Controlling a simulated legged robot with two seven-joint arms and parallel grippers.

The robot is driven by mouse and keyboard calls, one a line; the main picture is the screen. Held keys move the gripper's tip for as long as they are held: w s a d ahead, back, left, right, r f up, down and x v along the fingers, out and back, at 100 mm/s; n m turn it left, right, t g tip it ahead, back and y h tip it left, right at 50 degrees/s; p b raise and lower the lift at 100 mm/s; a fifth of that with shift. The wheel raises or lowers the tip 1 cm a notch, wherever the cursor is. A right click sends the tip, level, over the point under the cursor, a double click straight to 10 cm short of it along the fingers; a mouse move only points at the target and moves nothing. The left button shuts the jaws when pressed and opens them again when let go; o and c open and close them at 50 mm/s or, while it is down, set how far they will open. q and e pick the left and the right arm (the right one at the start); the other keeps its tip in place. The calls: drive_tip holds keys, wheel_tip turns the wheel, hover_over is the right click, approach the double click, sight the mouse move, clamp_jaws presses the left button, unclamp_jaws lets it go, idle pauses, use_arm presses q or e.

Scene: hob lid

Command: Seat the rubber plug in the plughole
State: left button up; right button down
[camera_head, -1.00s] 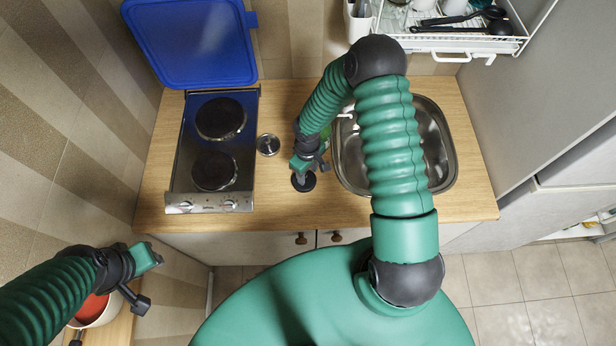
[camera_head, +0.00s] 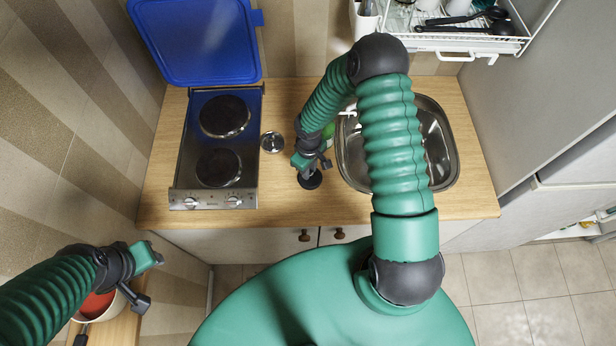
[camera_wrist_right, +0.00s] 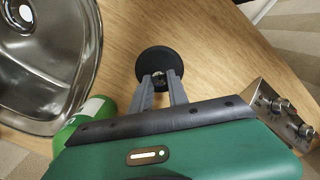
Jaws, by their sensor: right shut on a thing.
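The black round rubber plug (camera_head: 312,181) is over the worktop between hob and sink. It shows in the right wrist view (camera_wrist_right: 157,60) between the fingertips of my right gripper (camera_wrist_right: 161,78). My right gripper (camera_head: 305,172) is shut on the plug's top; whether the plug touches the wood is unclear. The steel sink (camera_head: 352,172) is to the right, partly hidden by my right arm. Its plughole (camera_wrist_right: 18,14) shows uncovered at the top left of the right wrist view. My left gripper (camera_head: 147,258) is at lower left, away from the worktop, its fingers unclear.
The hob (camera_head: 242,150) stands left with its blue lid (camera_head: 195,40) raised. A small round steel object (camera_head: 272,142) lies between hob and plug. A green object (camera_wrist_right: 85,122) stands beside the sink. A dish rack (camera_head: 460,42) hangs above the sink.

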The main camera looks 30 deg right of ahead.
drive_tip(key=shift+a+f, duration=0.1)
drive_tip(key=shift+a, duration=0.15)
drive_tip(key=shift+s+d, duration=0.1)
idle(0.6)
drive_tip(key=shift+w+r+b, duration=0.2)
drive_tip(key=shift+r+b, duration=0.15)
drive_tip(key=shift+r, duration=0.25)
drive_tip(key=shift+a+r+b, duration=0.2)
drive_tip(key=shift+r+b, duration=0.3)
drive_tip(key=shift+r, duration=0.6)
drive_tip(key=s+a+r+b, duration=0.1)
drive_tip(key=s+a+b, duration=0.4)
drive_tip(key=s+a, duration=0.4)
drive_tip(key=s, duration=0.4)
drive_tip(key=shift+r, duration=0.35)
